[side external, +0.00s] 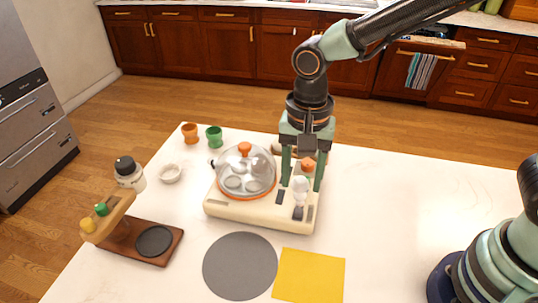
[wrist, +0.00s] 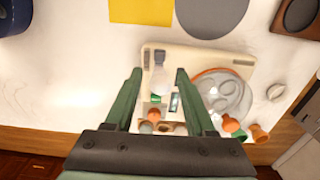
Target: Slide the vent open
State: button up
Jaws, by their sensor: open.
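A cream appliance (side external: 228,207) stands on the white table, with a clear dome lid (side external: 232,178) with an orange knob on its left part. It also shows in the wrist view (wrist: 190,57). On its right part are a pale bulb-shaped piece (side external: 300,186) and a small dark piece (side external: 298,213). I cannot tell for sure which part is the vent. My gripper (side external: 301,188) points down over this right part, fingers open and apart. In the wrist view the pale piece (wrist: 160,78) lies between the open fingers (wrist: 159,73). I cannot tell whether they touch anything.
An orange cup (side external: 190,133) and a green cup (side external: 214,137) stand behind the appliance. A grey round mat (side external: 240,266) and a yellow sheet (side external: 309,276) lie in front. A wooden stand (side external: 118,240) is at left.

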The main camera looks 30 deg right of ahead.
notch_tip(320, 180, up, 3)
jog(key=shift+r, duration=0.2)
jog(key=s+d+r+n+t, duration=0.1)
jog(key=d+r+n+t, duration=0.1)
jog(key=d, duration=0.7)
jog(key=s+d+r+n+t, duration=0.2)
jog(key=d+r+n+t, duration=0.1)
jog(key=d+r+n, duration=0.2)
jog(key=d+n, duration=0.2)
jog(key=d, duration=0.2)
jog(key=shift+d+r+t, duration=0.2)
jog(key=shift+d+t, duration=0.1)
jog(key=shift+d, duration=0.05)
